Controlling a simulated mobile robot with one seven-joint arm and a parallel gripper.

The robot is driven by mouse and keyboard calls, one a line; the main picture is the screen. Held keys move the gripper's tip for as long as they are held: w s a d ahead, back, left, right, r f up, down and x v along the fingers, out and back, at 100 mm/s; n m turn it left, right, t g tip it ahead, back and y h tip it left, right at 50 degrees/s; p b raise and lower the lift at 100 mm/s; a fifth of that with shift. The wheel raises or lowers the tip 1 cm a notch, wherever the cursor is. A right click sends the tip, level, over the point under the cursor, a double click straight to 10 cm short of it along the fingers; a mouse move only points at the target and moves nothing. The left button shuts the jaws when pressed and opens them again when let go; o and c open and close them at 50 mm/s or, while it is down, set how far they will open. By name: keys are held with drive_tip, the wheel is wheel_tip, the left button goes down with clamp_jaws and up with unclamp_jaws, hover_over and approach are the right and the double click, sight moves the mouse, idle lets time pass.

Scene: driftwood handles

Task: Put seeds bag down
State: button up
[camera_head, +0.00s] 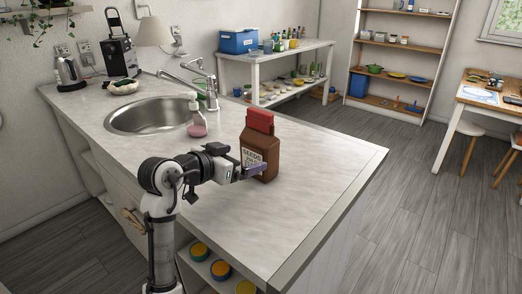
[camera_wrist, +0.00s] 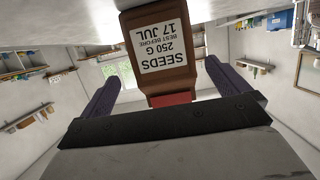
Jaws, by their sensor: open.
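The seeds bag (camera_head: 260,146) is brown with a red top and a white label reading SEEDS. It stands upright on the grey countertop (camera_head: 320,180), to the right of the sink. In the wrist view the seeds bag (camera_wrist: 168,45) appears upside down, between and beyond the two purple fingers. My gripper (camera_head: 252,171) is at the lower part of the bag in the head view. In the wrist view my gripper (camera_wrist: 165,90) is open, with a gap visible between each finger and the bag. The finger on the far side of the bag is hidden in the head view.
A pink soap bottle (camera_head: 196,118) stands by the sink (camera_head: 152,115) and its faucet, left of the bag. The countertop is clear to the right and in front of the bag, up to its edge. A kettle (camera_head: 69,72) stands at the far left.

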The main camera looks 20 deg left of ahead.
sight(252, 155)
drive_tip(key=p+x, duration=0.3)
drive_tip(key=x, duration=0.5)
drive_tip(key=shift+w+a+f, duration=0.1)
drive_tip(key=shift+w+f, duration=0.2)
drive_tip(key=c, duration=0.8)
drive_tip(key=shift+r, duration=0.1)
drive_tip(key=shift+c, duration=0.8)
drive_tip(key=shift+r, duration=0.1)
